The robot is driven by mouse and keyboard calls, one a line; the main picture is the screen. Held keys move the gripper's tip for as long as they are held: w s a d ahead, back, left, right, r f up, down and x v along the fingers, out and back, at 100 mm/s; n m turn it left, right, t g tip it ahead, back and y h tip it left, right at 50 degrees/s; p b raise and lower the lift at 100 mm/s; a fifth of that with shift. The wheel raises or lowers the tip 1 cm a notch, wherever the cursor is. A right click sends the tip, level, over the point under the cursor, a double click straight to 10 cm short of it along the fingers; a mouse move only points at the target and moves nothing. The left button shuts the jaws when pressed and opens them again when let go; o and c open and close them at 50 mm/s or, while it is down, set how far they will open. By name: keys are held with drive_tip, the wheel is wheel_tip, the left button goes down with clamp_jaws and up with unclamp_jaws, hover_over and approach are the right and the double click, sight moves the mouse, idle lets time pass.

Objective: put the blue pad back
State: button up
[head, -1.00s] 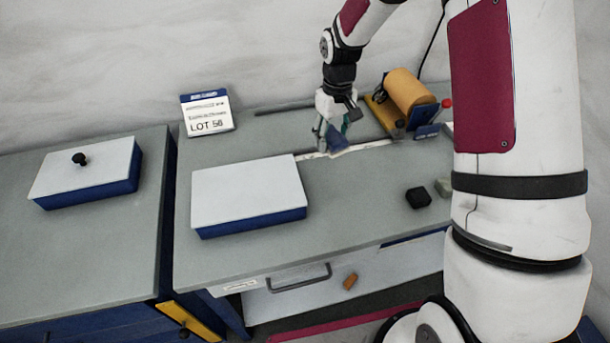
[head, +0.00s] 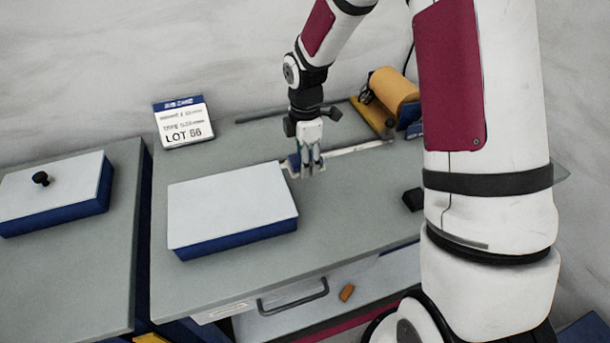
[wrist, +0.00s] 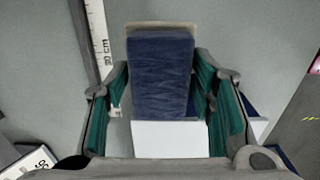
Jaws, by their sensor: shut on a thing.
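The blue pad (wrist: 160,75) is a dark blue block with a tan layer at its far end. My gripper (wrist: 158,92) is shut on it, with the green-lined fingers at its two sides. In the head view the gripper (head: 307,168) is just right of the large white-topped box's back right corner. Only a small dark blue bit of the pad (head: 293,160) shows there, the rest being hidden by the fingers. I cannot tell whether the pad touches the table.
The white-topped blue box (head: 232,205) is left of the gripper. A white ruler (head: 355,149) lies right of it. Behind are a LOT 56 sign (head: 184,123) and an orange roll (head: 395,90). A black block (head: 412,200) is at right. A lidded box (head: 55,195) stands far left.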

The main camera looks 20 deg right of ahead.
sight(305, 182)
drive_tip(key=shift+f, duration=2.8)
drive_tip(key=o, duration=1.1)
drive_tip(key=shift+f, duration=0.15)
